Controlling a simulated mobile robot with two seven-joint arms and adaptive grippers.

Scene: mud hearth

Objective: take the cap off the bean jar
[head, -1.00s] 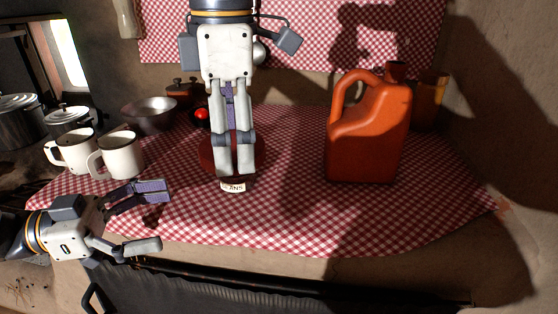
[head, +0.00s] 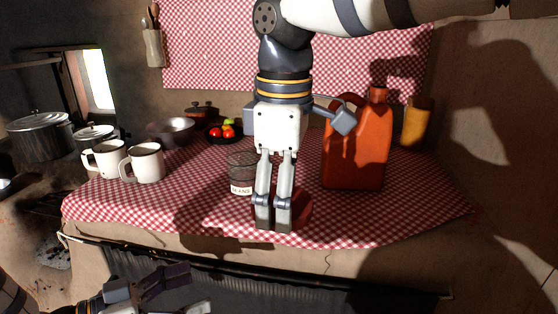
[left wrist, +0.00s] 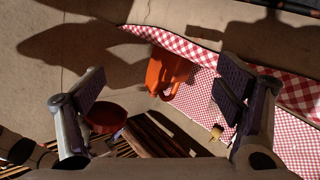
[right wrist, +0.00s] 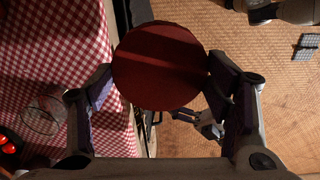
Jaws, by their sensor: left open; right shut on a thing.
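The bean jar (head: 242,178) is a clear glass jar with a white label. It stands upright and uncapped on the checked cloth, left of my right gripper. Its round glass rim shows at the left of the right wrist view (right wrist: 45,113). My right gripper (head: 273,222) is shut on the dark red round cap (head: 302,206), whose broad face fills the middle of the right wrist view (right wrist: 160,65). The cap is apart from the jar, over the cloth's front part. My left gripper (head: 197,288) is open and empty, low in front of the counter.
An orange jerrycan (head: 355,150) stands right of the cap. Two white mugs (head: 146,162) stand at the left. A metal bowl (head: 176,130) and a dark bowl of red and green produce (head: 222,132) are behind. The cloth's front left is clear.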

